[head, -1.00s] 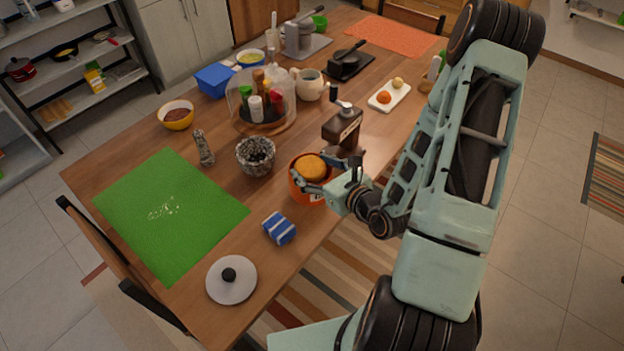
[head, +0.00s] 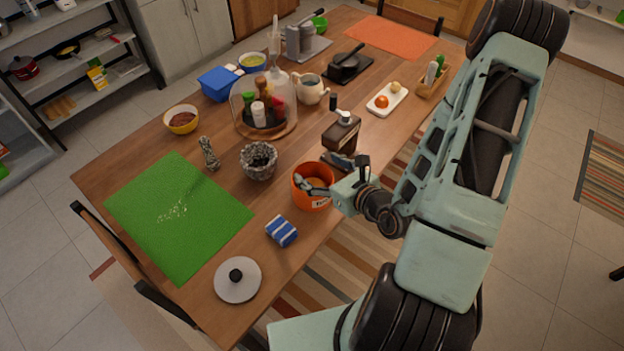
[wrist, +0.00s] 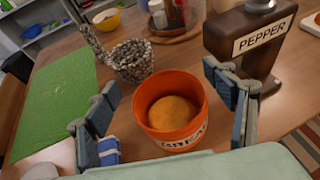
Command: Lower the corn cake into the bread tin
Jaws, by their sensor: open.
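The corn cake (wrist: 171,112) is a round golden piece lying down inside the orange bread tin (wrist: 156,84). The tin (head: 300,184) stands upright on the table near its right edge in the head view, with dark lettering partly seen on its side. My gripper (wrist: 172,108) is open, with one finger on each side of the tin in the wrist view and no cake between them. In the head view my gripper (head: 328,175) is over the tin's rim and hides part of the opening.
A pepper mill (wrist: 250,38) stands close behind the tin. A speckled mortar (head: 258,162), a blue-striped packet (head: 281,231) and a lid (head: 238,280) are nearby. A green mat (head: 180,215) covers the table's left part.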

